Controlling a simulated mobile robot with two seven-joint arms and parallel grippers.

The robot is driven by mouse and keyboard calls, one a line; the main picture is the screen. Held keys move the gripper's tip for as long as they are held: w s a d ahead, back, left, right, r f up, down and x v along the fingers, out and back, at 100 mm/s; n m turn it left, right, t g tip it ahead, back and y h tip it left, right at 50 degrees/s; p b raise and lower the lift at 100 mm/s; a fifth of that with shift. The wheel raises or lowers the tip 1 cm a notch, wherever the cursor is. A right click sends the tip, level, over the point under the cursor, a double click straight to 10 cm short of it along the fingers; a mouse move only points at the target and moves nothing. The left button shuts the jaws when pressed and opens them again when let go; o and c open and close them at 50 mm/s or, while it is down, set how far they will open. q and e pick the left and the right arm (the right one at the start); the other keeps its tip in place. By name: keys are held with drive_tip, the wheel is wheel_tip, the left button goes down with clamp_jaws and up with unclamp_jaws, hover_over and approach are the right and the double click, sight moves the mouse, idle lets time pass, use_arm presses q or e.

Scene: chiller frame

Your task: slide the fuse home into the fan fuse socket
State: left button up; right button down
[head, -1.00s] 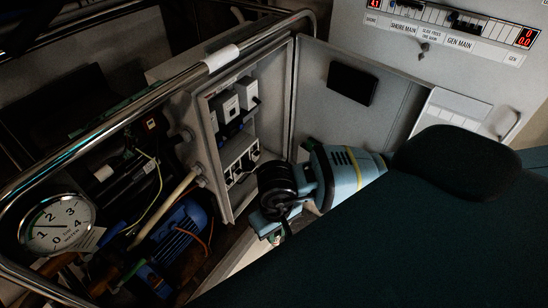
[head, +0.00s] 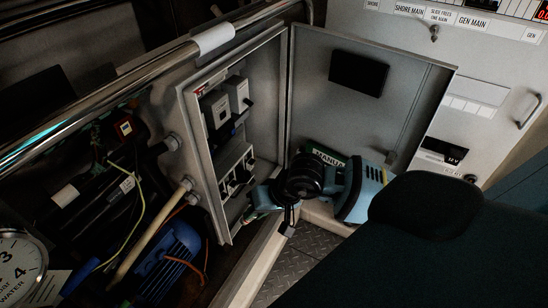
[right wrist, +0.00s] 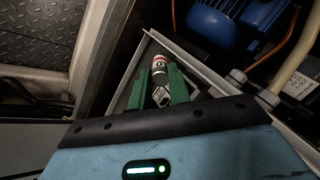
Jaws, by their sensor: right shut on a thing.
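The fuse (right wrist: 160,66), with a red, white and dark barrel and a metal end, sits between the green fingers of my right gripper (right wrist: 160,88) in the right wrist view. The gripper is shut on it. In the head view my right gripper (head: 250,214) is at the lower front of the open cabinet, just below the lower white block (head: 236,170) with dark sockets. The fuse cannot be made out there. I cannot tell which socket is the fan fuse socket, or whether the fuse touches one. My left gripper is not in view.
The cabinet's door (head: 415,85) stands open to the right. A green manual (head: 326,154) is behind my right wrist. A blue motor (head: 174,262), hoses and a water gauge (head: 18,268) lie to the left.

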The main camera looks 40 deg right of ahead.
drive_tip(key=w+d+r+m+t+b, duration=0.1)
drive_tip(key=w+d+m+t+b, duration=0.2)
drive_tip(key=d, duration=0.9)
drive_tip(key=w+t, duration=0.2)
drive_tip(key=w, duration=0.1)
drive_tip(key=shift+d+m+b, duration=0.3)
drive_tip(key=shift+d+b, duration=0.05)
drive_tip(key=shift+b, duration=0.05)
drive_tip(key=b+x, duration=0.7)
drive_tip(key=x, duration=0.1)
drive_tip(key=shift+w, duration=0.25)
drive_tip(key=shift+a+f, duration=0.15)
drive_tip(key=shift+f, duration=0.05)
idle(0.3)
